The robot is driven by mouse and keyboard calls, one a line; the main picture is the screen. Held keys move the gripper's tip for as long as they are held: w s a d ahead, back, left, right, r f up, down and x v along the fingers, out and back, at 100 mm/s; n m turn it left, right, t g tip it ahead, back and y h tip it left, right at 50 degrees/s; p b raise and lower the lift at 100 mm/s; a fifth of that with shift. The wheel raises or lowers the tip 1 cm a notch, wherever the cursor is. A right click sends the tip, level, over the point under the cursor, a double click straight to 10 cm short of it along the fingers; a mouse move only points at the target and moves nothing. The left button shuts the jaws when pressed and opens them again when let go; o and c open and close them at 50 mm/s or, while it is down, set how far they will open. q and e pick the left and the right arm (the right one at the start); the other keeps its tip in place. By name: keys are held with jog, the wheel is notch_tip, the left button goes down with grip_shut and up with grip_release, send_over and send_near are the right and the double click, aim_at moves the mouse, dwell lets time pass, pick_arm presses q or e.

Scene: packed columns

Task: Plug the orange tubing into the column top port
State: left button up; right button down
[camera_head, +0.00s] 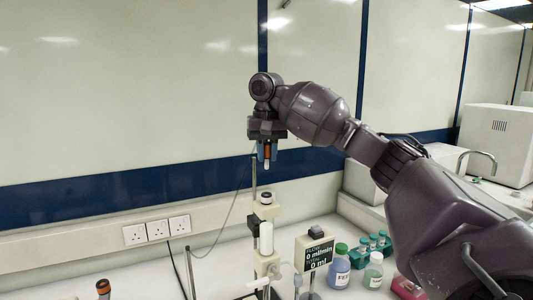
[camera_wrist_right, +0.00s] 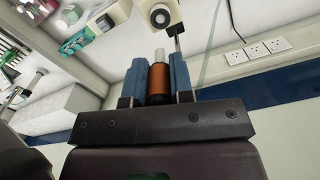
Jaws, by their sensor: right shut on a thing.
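My right gripper (camera_head: 266,155) hangs fingers-down above the column and is shut on the orange tubing end (camera_head: 267,149). In the right wrist view the tubing end is an orange-brown cylinder (camera_wrist_right: 160,77) with a pale tip, between the blue fingers (camera_wrist_right: 160,80). The white column (camera_head: 266,238) stands upright on its stand below. Its top port (camera_head: 266,198) has a dark round opening, also seen in the right wrist view (camera_wrist_right: 160,16). A clear gap separates the tip from the port. My left gripper is not in view.
A flow display (camera_head: 318,252) stands right of the column. Capped bottles (camera_head: 340,268), a rack of green-capped vials (camera_head: 373,246) and a pink item (camera_head: 406,288) are farther right. An orange-banded piece (camera_head: 103,289) is at lower left. A thin metal rod (camera_head: 254,180) rises beside the column.

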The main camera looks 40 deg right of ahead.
jog(key=b, duration=0.1)
send_over(267, 201)
jog(key=shift+w+d+f, duration=0.1)
jog(key=shift+w+f, duration=0.05)
jog(key=shift+f, duration=0.85)
jog(key=shift+w+d+f, duration=0.15)
jog(key=shift+f, duration=0.8)
jog(key=shift+w+d+f, duration=0.1)
jog(key=shift+w+f, duration=0.05)
jog(key=shift+f, duration=0.85)
jog(key=shift+p, duration=0.55)
jog(key=shift+f, duration=1.7)
jog(key=c, duration=0.9)
grip_release()
notch_tip(267, 201, up, 11)
jog(key=shift+f, duration=0.1)
